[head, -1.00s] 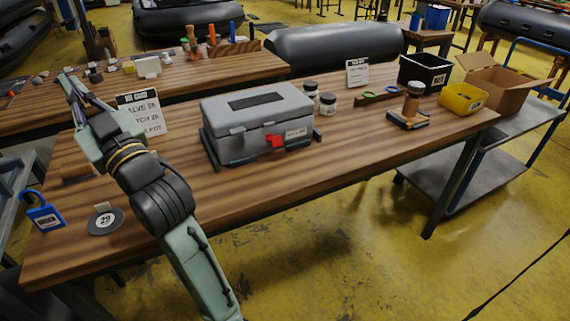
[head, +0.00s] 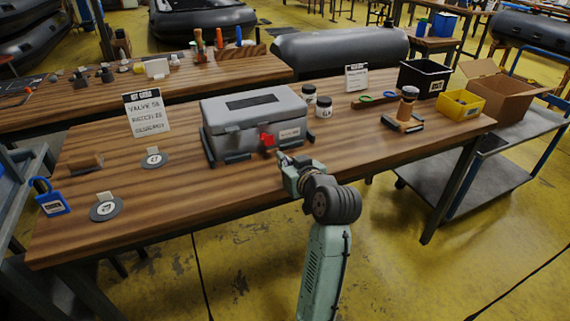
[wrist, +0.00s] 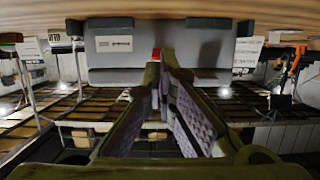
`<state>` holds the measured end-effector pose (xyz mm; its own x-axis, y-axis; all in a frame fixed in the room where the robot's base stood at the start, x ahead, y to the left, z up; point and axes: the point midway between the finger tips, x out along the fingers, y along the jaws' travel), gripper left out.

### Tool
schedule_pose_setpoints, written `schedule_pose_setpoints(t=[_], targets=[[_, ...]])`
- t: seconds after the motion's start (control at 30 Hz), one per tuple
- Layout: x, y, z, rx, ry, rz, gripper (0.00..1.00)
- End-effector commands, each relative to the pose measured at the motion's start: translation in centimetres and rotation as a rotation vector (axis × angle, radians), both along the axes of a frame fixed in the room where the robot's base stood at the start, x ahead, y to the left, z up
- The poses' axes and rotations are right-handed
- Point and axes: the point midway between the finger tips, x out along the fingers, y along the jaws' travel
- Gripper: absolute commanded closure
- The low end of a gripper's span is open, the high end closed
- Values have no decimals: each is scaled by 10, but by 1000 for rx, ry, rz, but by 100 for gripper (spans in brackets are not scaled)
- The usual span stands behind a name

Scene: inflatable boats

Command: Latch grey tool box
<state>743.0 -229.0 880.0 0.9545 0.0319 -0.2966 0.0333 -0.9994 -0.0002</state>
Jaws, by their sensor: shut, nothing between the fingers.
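The grey tool box (head: 232,132) stands on the wooden table with its lid down. A red latch (head: 266,140) is on its front face, left of a pale label. I cannot tell whether the latch is fastened. My gripper (head: 284,157) is in front of the box, just below and right of the latch. In the wrist view, which is upside down, the tool box (wrist: 200,62) fills the middle, and the red latch (wrist: 156,54) shows just beyond the fingertips. My gripper (wrist: 160,68) is shut and empty there; its fingers partly hide the latch, and contact is unclear.
Dark holders flank the box on the wooden table (head: 225,196). Two jars (head: 323,106) stand right of it. A sign (head: 147,115) and round tags (head: 106,208) are at left. A black bin (head: 424,77) and yellow bin (head: 461,104) are at right.

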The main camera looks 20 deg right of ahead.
Motion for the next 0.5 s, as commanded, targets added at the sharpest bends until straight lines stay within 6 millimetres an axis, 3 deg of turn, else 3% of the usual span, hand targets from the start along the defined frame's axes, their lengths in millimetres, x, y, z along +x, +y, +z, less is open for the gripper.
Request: schedule_pose_setpoints(t=[0.33,0.5], targets=[[44,3,-31,-1,0,3,100],[64,4,-26,0,0,2,100]])
